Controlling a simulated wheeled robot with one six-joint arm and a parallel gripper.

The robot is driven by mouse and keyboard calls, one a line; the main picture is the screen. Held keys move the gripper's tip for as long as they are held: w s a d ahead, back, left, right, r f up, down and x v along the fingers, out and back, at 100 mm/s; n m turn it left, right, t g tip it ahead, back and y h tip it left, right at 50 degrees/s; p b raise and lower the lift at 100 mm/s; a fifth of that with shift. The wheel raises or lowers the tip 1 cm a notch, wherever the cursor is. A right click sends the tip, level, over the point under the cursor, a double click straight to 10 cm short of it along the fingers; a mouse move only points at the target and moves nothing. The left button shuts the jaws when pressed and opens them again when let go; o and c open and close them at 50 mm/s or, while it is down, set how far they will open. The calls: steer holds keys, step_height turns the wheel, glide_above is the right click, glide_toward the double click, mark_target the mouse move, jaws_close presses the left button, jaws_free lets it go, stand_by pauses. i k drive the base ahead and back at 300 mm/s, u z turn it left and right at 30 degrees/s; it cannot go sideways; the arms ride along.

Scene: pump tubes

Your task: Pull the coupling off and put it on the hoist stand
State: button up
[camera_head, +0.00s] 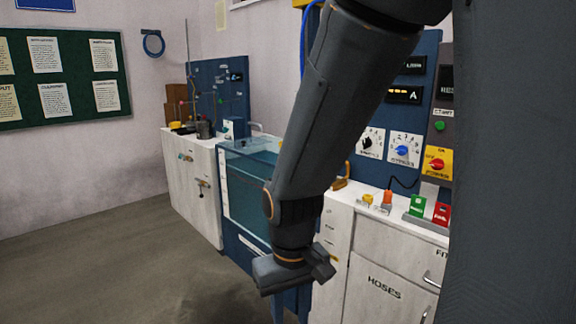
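My gripper (294,272) hangs at the lower middle, in front of the water tank and the white cabinet. Its fingers are dark and small here, and I cannot tell whether they are open or shut. No object shows clearly in it. I cannot make out for sure which thing is the coupling. A small orange fitting (387,198) and a small yellow fitting (367,200) stand on the white counter, right of my gripper and apart from it. I cannot identify the hoist stand; my arm hides much of the middle and right.
The water tank (250,180) is left of my arm. A white cabinet marked HOSES (385,285) is at the right, under a blue panel with knobs. Green (417,205) and red (441,213) blocks stand on its counter. The floor (110,260) at left is clear.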

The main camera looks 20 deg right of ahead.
mark_target(347, 196)
steer(key=u, duration=0.45)
steer(key=k, duration=0.65)
steer(key=u, duration=0.5)
steer(key=i, duration=1.5)
steer(key=z, duration=0.9)
steer(key=i, duration=1.05)
steer(key=z, duration=0.95)
